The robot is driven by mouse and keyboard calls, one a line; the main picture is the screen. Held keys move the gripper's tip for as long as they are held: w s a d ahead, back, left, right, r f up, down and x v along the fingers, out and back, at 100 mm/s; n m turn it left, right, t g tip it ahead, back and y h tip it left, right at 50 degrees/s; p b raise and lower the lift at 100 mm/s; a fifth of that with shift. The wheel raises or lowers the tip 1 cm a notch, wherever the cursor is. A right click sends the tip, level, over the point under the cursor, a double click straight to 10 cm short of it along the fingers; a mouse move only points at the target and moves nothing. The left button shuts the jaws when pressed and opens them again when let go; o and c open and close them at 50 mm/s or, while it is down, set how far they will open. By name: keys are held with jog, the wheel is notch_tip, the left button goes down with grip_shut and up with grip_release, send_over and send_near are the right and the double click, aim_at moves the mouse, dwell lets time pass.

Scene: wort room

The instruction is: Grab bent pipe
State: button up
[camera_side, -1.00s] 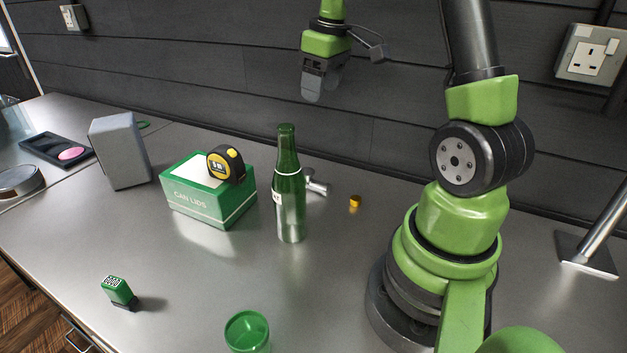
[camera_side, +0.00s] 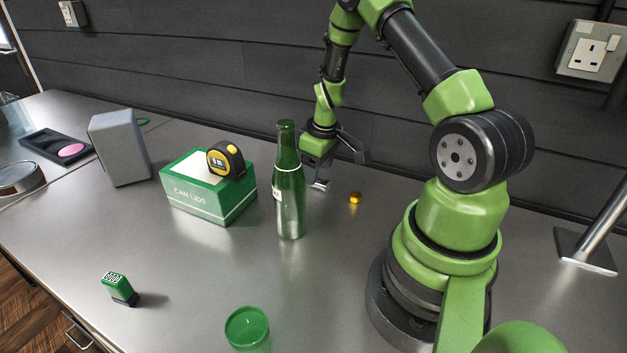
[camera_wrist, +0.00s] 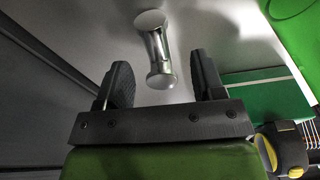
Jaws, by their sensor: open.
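The bent pipe is a short shiny metal piece (camera_wrist: 157,50) with rounded ends, lying on the steel worktop. In the side view only a small part of the pipe (camera_side: 320,185) shows, behind the green bottle and below my gripper. My gripper (camera_side: 318,172) is low at the back of the worktop, right above the pipe. In the wrist view my gripper (camera_wrist: 160,85) is open, with one dark finger on each side of the pipe's near end. I cannot tell from these views how far down the fingers reach, and no finger visibly touches the pipe.
A green bottle (camera_side: 290,195) stands close in front of my gripper. A green box of can lids (camera_side: 205,200) with a tape measure (camera_side: 226,160) on top is to the left. A small golden piece (camera_side: 355,197) lies to the right. The dark wall is close behind.

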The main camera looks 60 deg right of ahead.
jog(key=f, duration=0.3)
jog(key=shift+w+d+f, duration=0.1)
jog(key=shift+w+f, duration=0.1)
jog(key=shift+w, duration=0.1)
jog(key=c, duration=1)
jog(key=shift+r, duration=0.15)
jog(key=shift+c, duration=0.2)
